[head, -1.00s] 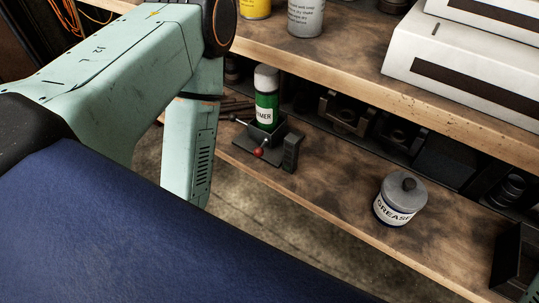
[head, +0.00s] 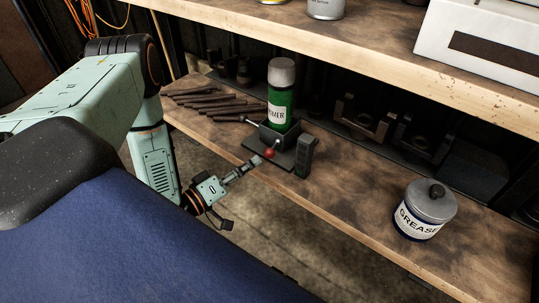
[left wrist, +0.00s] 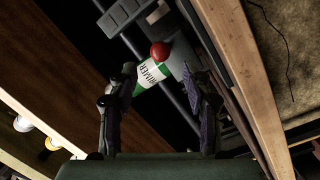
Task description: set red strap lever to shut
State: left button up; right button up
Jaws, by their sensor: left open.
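The strap lever with its red ball knob (head: 270,154) sits at the front of a dark holder (head: 284,160) on the lower shelf. A green can with a white label (head: 279,100) stands upright in the holder. My left gripper (head: 254,162) is open, just left of the red knob in the head view. In the left wrist view the red knob (left wrist: 160,51) appears just beyond and between the open fingertips of my left gripper (left wrist: 160,78), with the can's label behind it. I cannot tell whether a finger touches the knob. My right gripper is not in view.
A grease tin (head: 425,210) stands on the lower shelf to the right. Several dark rods (head: 215,103) lie left of the holder. The upper shelf (head: 350,55) overhangs the back. The shelf between holder and tin is clear.

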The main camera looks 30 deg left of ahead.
aim_at(265, 155)
pick_arm(q)
jog(key=b+x, duration=0.2)
jog(key=x, duration=0.4)
jog(key=shift+w+f, duration=0.1)
jog(key=shift+w+d+b, duration=0.2)
jog(key=shift+w+b, duration=0.2)
jog(key=shift+w, duration=0.3)
jog(key=shift+c, duration=0.3)
grip_shut()
